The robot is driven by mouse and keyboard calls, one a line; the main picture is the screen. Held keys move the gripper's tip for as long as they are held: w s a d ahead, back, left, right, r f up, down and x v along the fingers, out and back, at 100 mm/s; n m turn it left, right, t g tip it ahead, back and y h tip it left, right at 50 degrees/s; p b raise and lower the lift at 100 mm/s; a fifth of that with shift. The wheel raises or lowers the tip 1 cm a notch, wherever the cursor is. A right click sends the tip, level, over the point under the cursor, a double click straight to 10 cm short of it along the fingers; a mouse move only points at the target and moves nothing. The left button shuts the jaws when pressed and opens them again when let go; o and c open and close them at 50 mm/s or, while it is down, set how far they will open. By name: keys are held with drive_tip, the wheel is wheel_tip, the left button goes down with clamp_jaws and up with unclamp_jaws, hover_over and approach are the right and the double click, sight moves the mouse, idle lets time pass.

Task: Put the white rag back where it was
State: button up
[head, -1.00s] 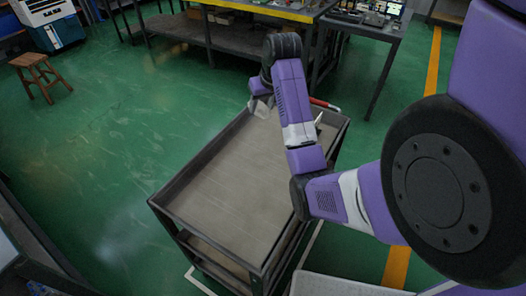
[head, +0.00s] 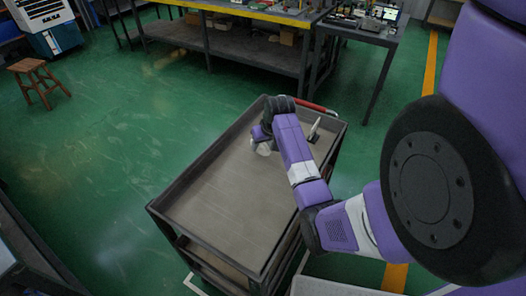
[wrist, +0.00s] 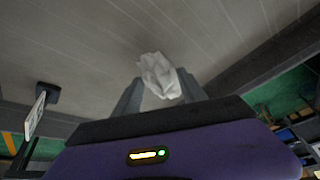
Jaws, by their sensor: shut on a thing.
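The white rag (wrist: 159,74) is a crumpled, pale cloth pinched between the two grey fingers of my gripper (wrist: 160,92) in the wrist view. In the head view the rag (head: 265,150) is a small pale patch at the far end of the cart's top tray, partly hidden by my gripper (head: 262,141). My gripper is shut on the rag and points down over the tray (head: 215,205). I cannot tell whether the rag touches the tray surface.
A small white upright plate on a dark base (head: 314,130) stands at the tray's far right corner; it also shows in the wrist view (wrist: 36,115). The tray has raised dark rims and a red handle (head: 312,105). Its near and middle parts are bare.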

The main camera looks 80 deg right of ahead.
sight(263, 151)
drive_tip(key=shift+f, duration=1.85)
drive_tip(key=o, duration=1.2)
drive_tip(key=shift+f, duration=0.1)
